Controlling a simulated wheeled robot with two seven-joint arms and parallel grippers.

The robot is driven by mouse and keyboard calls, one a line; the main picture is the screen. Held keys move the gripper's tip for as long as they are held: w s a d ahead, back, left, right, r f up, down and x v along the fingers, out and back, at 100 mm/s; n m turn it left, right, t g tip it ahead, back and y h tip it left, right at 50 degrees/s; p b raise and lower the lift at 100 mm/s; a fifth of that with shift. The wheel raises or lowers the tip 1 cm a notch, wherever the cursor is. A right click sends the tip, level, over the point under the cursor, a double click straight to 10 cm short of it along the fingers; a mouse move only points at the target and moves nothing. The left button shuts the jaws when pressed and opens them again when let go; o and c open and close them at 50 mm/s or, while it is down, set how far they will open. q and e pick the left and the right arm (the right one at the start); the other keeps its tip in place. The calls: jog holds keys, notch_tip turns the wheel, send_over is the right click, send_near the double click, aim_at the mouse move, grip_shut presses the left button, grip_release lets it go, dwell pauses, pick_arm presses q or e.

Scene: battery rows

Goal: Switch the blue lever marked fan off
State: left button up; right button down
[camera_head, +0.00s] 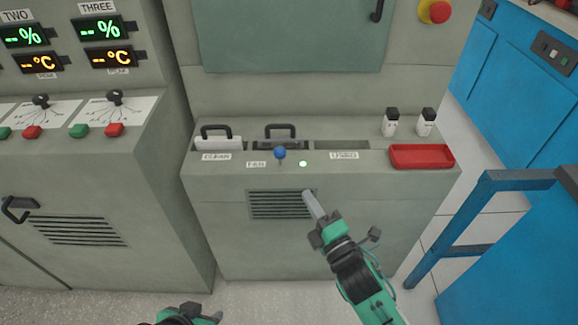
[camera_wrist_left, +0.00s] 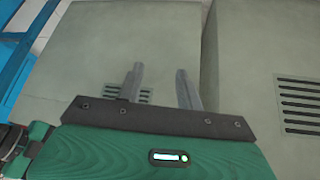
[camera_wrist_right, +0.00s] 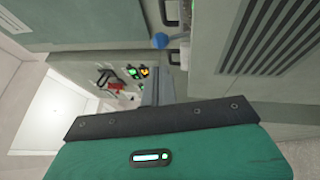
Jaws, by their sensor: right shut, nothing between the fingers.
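The blue lever (camera_head: 280,153) is a small ball knob on the front edge of the cabinet, just right of the FAN label (camera_head: 256,164). A green light (camera_head: 303,164) glows to its right. The blue knob also shows in the right wrist view (camera_wrist_right: 160,40), beyond the fingers. My right gripper (camera_head: 308,196) is shut and empty in front of the cabinet's vent, below and right of the lever, not touching it. In the right wrist view its fingers (camera_wrist_right: 157,86) are together. My left gripper (camera_wrist_left: 160,85) is open and empty; only a bit shows at the head view's bottom edge.
The cabinet top holds slots with black handles (camera_head: 216,132), a red tray (camera_head: 422,156) and two small black-capped bottles (camera_head: 391,122). A vent (camera_head: 281,205) is on the front. A blue frame (camera_head: 480,215) stands at right, a control cabinet (camera_head: 95,170) at left.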

aim_at(283, 157)
jog(key=x, duration=1)
jog(key=shift+w+a+r, duration=0.1)
jog(key=shift+w, duration=0.15)
pick_arm(q)
jog(key=shift+w+d+f+t+h, duration=0.2)
jog(key=shift+d+f+t+h, duration=0.1)
jog(key=shift+d+t, duration=0.15)
jog(key=shift+r, duration=0.1)
